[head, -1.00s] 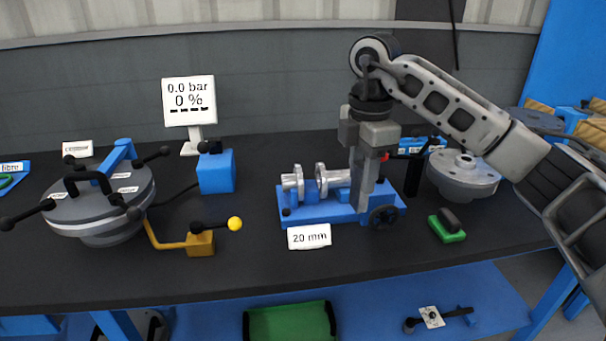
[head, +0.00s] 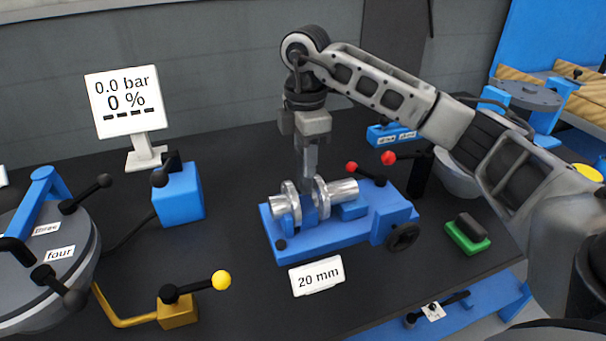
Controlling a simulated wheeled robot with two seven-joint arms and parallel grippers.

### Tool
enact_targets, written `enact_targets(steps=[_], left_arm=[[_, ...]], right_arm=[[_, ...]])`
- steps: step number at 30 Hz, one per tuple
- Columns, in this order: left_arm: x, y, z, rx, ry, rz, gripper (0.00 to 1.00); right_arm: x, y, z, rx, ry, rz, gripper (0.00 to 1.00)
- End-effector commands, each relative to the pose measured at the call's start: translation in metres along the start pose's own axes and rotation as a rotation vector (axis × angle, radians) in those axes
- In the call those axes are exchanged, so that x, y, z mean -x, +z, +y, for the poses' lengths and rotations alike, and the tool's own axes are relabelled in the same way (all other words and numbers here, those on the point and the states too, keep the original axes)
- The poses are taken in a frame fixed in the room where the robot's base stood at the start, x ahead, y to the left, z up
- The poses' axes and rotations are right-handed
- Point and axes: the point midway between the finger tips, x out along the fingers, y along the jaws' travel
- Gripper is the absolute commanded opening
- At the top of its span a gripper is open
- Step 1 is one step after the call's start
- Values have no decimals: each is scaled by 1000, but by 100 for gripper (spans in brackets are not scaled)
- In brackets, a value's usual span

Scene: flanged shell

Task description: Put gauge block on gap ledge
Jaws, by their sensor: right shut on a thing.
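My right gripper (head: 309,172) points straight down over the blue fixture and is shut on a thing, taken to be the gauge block. The block is small or hidden and I cannot make out its outline between the grey fingers. The fingertips are at the gap between two silver flanges, the left flange (head: 290,198) and the right flange (head: 322,191). The gap ledge is largely hidden behind the flanges and fingers; I cannot tell whether the block touches it. A white "20 mm" label (head: 316,275) stands at the fixture's front. My left gripper is not in view.
The blue fixture base (head: 340,240) has a black handwheel (head: 402,237) and red-knobbed levers at right. A green block with a dark top (head: 467,234) lies to its right. A yellow-knobbed lever (head: 221,281), a blue box (head: 179,193) and a display (head: 124,101) stand at left.

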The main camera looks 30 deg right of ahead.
Motion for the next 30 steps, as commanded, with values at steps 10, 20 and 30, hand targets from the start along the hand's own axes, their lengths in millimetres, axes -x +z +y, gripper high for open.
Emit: enact_targets(steps=[10,20,30], left_arm=[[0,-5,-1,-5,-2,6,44],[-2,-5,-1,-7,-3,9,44],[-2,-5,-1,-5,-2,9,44]], right_arm=[[-38,0,0,1,-1,0,2],[-43,0,0,2,1,1,2],[-44,0,0,2,0,0,54]])
